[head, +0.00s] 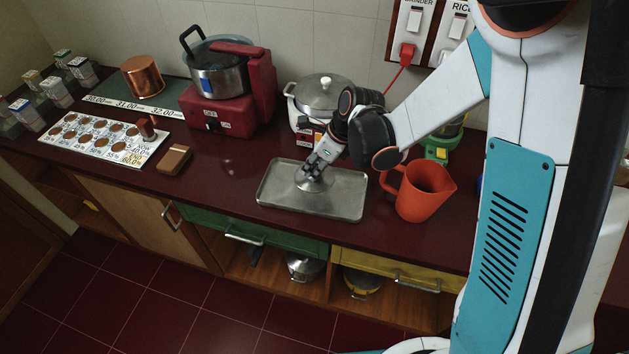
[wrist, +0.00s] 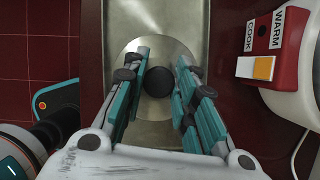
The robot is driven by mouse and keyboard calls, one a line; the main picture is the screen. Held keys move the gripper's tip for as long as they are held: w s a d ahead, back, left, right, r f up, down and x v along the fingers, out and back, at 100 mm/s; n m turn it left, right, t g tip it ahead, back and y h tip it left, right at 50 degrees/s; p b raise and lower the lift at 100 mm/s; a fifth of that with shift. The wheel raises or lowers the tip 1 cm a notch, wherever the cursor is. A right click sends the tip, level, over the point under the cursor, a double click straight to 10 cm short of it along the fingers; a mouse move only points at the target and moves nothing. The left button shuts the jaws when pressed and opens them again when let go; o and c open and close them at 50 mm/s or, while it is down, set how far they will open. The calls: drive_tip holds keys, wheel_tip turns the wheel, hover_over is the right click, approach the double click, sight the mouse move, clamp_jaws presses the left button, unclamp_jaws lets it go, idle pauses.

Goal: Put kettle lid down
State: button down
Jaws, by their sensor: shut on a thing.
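The kettle lid (head: 316,184) is a round steel disc with a black knob, low over or on the metal tray (head: 347,204); I cannot tell if it touches. In the wrist view the lid (wrist: 155,46) lies flat against the tray's surface, its knob between my fingers. My gripper (head: 313,168) points down and is shut on the lid by the knob; its fingers also show in the wrist view (wrist: 161,68). A steel kettle (head: 219,78) with a tall dark handle stands uncovered on the red burner unit (head: 220,116).
An orange-red jug (head: 422,192) stands close right of the tray. A rice cooker (head: 318,98) stands behind it. A brown block (head: 174,160), a white sample board (head: 90,139) and a copper pot (head: 142,76) are at left. Counter between block and tray is clear.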

drive_tip(key=shift+f+b, duration=0.65)
drive_tip(key=shift+f, duration=2)
drive_tip(key=shift+f, duration=0.1)
drive_tip(key=c, duration=1.3)
unclamp_jaws()
drive_tip(key=s+d+r+n+t+h+p, duration=0.1)
drive_tip(key=s+d+r+n, duration=0.25)
drive_tip(key=r, duration=0.35)
drive_tip(key=s+d+r+n+t+p, duration=0.1)
drive_tip(key=s+d+r+n, duration=0.25)
drive_tip(key=r, duration=0.45)
drive_tip(key=s+d+r+n+h+p, duration=0.1)
drive_tip(key=s+d+r+n, duration=0.25)
drive_tip(key=r, duration=0.35)
drive_tip(key=s+d+r+n+t+h, duration=0.1)
drive_tip(key=s+d+r+n, duration=0.1)
drive_tip(key=s+n, duration=0.3)
drive_tip(key=s+d+r+n+t+h, duration=0.1)
drive_tip(key=s+d+r+n+t, duration=0.1)
drive_tip(key=s+n, duration=0.3)
drive_tip(key=d+r+n, duration=0.1)
drive_tip(key=n, duration=0.2)
drive_tip(key=shift+d, duration=0.4)
